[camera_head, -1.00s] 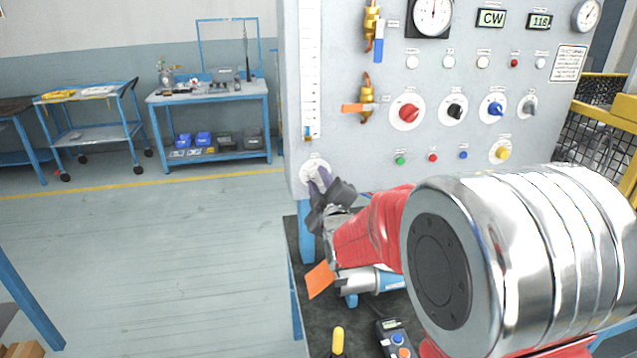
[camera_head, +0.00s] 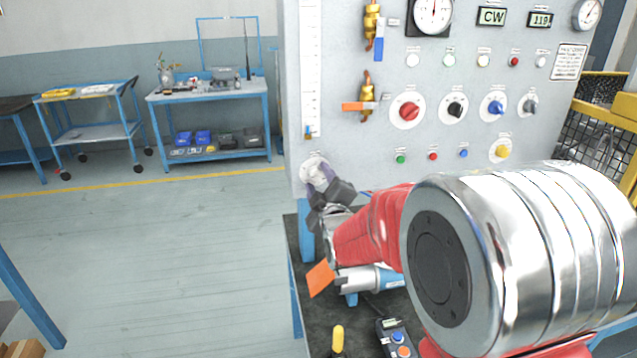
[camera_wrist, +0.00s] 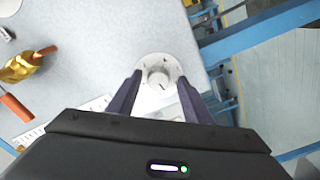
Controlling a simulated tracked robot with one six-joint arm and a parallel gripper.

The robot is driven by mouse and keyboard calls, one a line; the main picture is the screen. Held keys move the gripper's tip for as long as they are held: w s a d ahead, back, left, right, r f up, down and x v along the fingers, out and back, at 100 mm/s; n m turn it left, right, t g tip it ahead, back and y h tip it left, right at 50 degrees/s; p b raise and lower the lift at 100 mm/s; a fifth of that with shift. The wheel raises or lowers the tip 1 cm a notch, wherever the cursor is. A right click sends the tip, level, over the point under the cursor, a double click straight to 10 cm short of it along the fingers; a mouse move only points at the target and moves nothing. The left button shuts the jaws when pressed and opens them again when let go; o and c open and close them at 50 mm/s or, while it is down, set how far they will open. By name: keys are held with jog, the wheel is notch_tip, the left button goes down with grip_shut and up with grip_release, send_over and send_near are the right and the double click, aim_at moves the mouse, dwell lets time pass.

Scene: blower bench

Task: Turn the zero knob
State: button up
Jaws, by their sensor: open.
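The zero knob (camera_wrist: 159,78) is a small pale knob on a round white plate, at the upper middle of the wrist view. In the head view its white plate (camera_head: 314,168) shows at the lower left corner of the grey panel, partly hidden by my gripper (camera_head: 324,184). In the wrist view my gripper (camera_wrist: 160,92) is open, with one dark purple finger on each side of the knob. The fingertips are near the edges of the white plate. I cannot tell whether either finger touches the knob.
The grey panel (camera_head: 345,30) also bears a red knob (camera_head: 408,112), other knobs and buttons, and a brass valve with an orange lever (camera_head: 358,106). Below it a dark bench top (camera_head: 375,309) holds a handheld device (camera_head: 397,338). The floor at left is clear.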

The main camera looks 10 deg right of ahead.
jog(key=s, duration=1.4)
dwell(0.4)
jog(key=s+f+m+g, duration=0.2)
jog(key=s+m+g, duration=0.3)
jog(key=s, duration=0.7)
jog(key=s+f+m+g, duration=0.3)
jog(key=s+m+g, duration=0.3)
jog(key=s, duration=0.7)
jog(key=shift+s+a+f+g, duration=0.15)
jog(key=shift+s+g, duration=0.15)
jog(key=shift+g, duration=0.4)
jog(key=shift+c, duration=0.7)
dwell(2.2)
